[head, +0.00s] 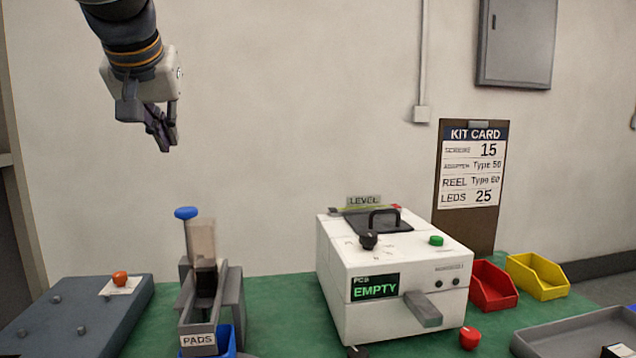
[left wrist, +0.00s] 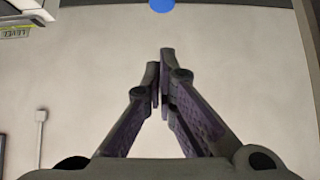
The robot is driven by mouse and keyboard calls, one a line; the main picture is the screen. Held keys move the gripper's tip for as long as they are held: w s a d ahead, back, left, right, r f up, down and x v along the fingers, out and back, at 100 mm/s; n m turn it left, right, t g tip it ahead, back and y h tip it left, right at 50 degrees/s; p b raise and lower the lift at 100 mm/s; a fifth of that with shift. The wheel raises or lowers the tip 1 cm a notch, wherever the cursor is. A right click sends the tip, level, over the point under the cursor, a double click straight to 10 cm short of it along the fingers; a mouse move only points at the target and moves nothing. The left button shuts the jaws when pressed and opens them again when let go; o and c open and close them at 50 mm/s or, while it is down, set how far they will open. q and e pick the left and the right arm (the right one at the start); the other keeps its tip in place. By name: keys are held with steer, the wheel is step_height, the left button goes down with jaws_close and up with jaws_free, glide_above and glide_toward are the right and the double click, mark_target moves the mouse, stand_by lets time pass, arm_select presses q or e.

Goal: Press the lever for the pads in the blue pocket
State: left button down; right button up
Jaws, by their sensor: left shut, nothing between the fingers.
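The pad dispenser (head: 203,285), labelled PADS, stands on the green table at the left of the middle in the head view. Its lever has a blue knob (head: 186,213) at the top left of a clear tube with dark contents. A blue pocket (head: 222,343) sits at the dispenser's foot, mostly hidden behind its front. My left gripper (head: 166,148) is shut and empty, in the air above and a little left of the blue knob, apart from it. In the left wrist view its fingers (left wrist: 160,80) are together, and a blue round shape (left wrist: 162,5) shows at the top edge.
A white machine (head: 390,270) reading EMPTY stands right of the dispenser. A grey fixture plate (head: 75,325) with an orange-red knob (head: 120,279) lies to the left. A red bin (head: 492,285), a yellow bin (head: 538,276) and a grey tray (head: 570,335) are at right.

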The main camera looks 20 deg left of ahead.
arm_select(q)
glide_above(188, 210)
step_height(188, 210, down, 8)
steer(key=shift+s+d+r, duration=0.1)
steer(key=shift+r, duration=0.05)
step_height(188, 210, down, 2)
steer(key=shift+f, duration=0.85)
